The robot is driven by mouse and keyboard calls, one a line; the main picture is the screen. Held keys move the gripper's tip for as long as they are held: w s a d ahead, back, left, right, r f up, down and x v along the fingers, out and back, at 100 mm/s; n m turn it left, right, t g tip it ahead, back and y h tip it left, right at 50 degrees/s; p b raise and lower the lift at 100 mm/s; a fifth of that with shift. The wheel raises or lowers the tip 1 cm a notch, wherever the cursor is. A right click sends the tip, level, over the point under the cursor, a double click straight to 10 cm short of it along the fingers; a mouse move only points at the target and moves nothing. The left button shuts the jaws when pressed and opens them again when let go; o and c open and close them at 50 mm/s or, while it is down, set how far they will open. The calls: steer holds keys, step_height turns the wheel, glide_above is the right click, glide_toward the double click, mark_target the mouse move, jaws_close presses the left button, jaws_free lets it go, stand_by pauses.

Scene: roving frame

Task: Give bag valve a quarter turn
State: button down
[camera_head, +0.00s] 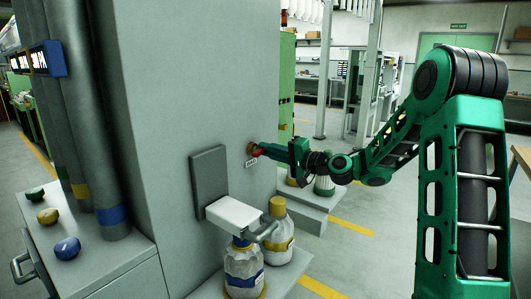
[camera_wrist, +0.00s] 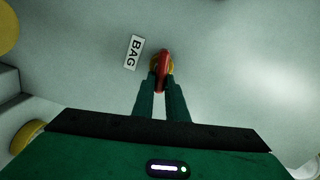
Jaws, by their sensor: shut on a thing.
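The bag valve has a red handle (camera_wrist: 163,62) on a yellow body, mounted on a grey wall. In the wrist view the handle runs nearly up and down in the picture. A white label reading BAG (camera_wrist: 133,52) is on the wall beside it, tilted in this view. My gripper (camera_wrist: 162,79) is shut on the red handle, one green finger on each side. In the head view my gripper (camera_head: 265,151) reaches in from the right to the valve, and the BAG label (camera_head: 251,163) shows just below it. The fingers hide part of the handle.
A white dispenser (camera_head: 234,215) on a grey backplate juts from the wall, left of and below the valve. Bottles (camera_head: 244,268) stand under it. A grey cabinet (camera_head: 100,258) with coloured knobs and large pipes (camera_head: 98,120) are at the left.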

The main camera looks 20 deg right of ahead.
steer(key=shift+d+f+m, duration=0.1)
steer(key=shift+f+m, duration=0.1)
steer(key=shift+m, duration=0.45)
steer(key=shift+d+f+m, duration=0.1)
steer(key=shift+f+m, duration=0.05)
steer(key=shift+m, duration=0.5)
steer(key=shift+f, duration=0.1)
steer(key=c, duration=1.8)
jaws_free()
steer(key=shift+o, duration=0.2)
steer(key=v, duration=1)
steer(key=shift+s+d, duration=0.15)
steer(key=shift+s, duration=0.05)
